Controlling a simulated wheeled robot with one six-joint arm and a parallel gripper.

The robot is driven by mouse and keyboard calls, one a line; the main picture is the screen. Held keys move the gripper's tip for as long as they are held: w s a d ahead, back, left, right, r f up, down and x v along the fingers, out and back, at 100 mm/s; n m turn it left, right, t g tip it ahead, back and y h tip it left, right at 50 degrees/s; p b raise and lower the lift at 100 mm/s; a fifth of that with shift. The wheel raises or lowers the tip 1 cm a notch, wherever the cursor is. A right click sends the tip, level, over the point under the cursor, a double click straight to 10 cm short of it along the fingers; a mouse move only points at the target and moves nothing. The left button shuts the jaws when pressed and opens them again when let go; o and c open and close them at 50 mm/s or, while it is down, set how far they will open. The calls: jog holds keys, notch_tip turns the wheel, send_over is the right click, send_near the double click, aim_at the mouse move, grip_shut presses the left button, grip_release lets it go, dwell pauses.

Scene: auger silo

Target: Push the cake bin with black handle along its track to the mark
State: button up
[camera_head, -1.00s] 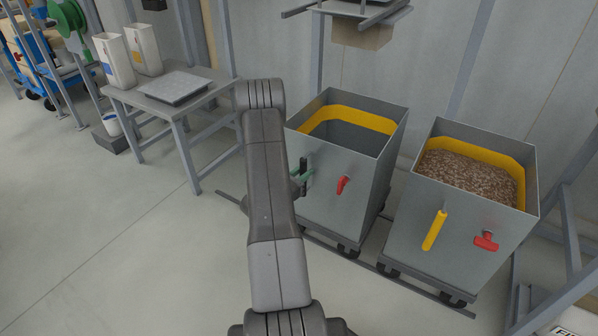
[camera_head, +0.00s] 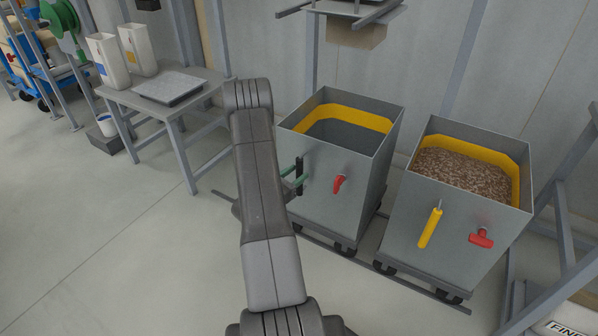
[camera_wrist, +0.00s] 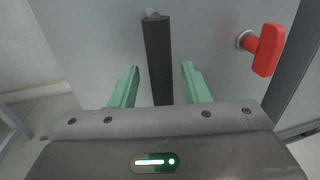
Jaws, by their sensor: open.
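The cake bin with the black handle (camera_head: 350,205) is the left of two grey metal bins. A yellow band runs inside its rim, and no cake shows in it. It stands on a wheeled base on a floor track (camera_head: 313,239). Its upright black handle (camera_wrist: 157,55) is on the front face, left of a red latch (camera_head: 340,183). My gripper (camera_wrist: 161,70) is open, its green fingers on either side of the handle with gaps visible. In the head view my arm partly hides the gripper (camera_head: 294,182). I cannot make out the mark.
A second bin (camera_head: 440,230) with a yellow handle and brown cake inside stands close to the right on the track. A grey table (camera_head: 150,98) with a flat scale stands at the left. A chute hangs above the bins.

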jog(key=p+v, duration=0.2)
jog(key=v, duration=1)
jog(key=shift+d, duration=0.1)
jog(key=b+x, duration=0.2)
jog(key=x, duration=1)
jog(key=shift+w+d+b, duration=0.1)
jog(key=shift+w+b, duration=0.05)
jog(key=shift+b, duration=0.15)
jog(key=shift+x, duration=0.8)
